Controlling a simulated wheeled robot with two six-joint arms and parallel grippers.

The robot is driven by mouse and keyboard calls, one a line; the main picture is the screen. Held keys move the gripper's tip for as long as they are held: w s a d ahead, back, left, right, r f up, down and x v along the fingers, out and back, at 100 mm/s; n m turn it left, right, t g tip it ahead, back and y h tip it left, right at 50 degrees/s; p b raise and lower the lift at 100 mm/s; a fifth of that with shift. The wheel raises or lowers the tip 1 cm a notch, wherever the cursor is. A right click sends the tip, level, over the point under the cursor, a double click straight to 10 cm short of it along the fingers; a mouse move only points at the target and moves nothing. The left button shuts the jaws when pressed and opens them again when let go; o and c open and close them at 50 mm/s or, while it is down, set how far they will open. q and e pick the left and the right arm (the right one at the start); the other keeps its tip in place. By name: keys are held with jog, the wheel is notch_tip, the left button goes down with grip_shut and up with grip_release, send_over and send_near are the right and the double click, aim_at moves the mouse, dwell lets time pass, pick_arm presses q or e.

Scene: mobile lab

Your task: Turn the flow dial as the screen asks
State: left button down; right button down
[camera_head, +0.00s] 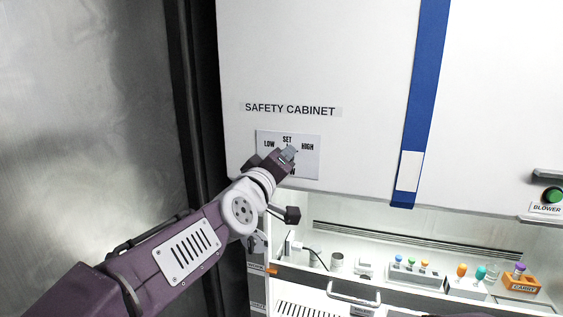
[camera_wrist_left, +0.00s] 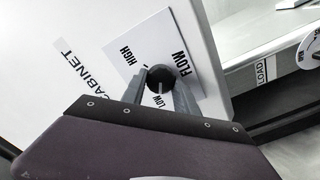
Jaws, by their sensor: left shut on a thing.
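The flow dial is a round black knob (camera_wrist_left: 160,76) on a white label plate (camera_head: 308,168) on the safety cabinet's front. The plate reads LOW at left, SET at top and HIGH at right in the head view. My left gripper (camera_head: 287,156) is at the dial and hides it there. In the left wrist view its two fingers (camera_wrist_left: 160,84) are shut on the knob, one on each side. A pale mark on the knob's lower edge faces the LOW word in that view. My right gripper is not in view.
The cabinet's white front (camera_head: 350,60) carries a blue strip (camera_head: 425,80). Below it is an open work area with colored-cap vials, a rack and an orange CARRY tray (camera_head: 522,284). A green BLOWER button (camera_head: 553,194) is at far right. A metal wall (camera_head: 90,110) stands at left.

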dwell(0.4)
pick_arm(q)
jog(key=c, duration=0.9)
grip_release()
jog(key=shift+c, duration=0.2)
jog(key=p+v, duration=0.3)
jog(key=v, duration=0.5)
jog(key=shift+s+p, duration=0.35)
jog(key=shift+s, duration=0.05)
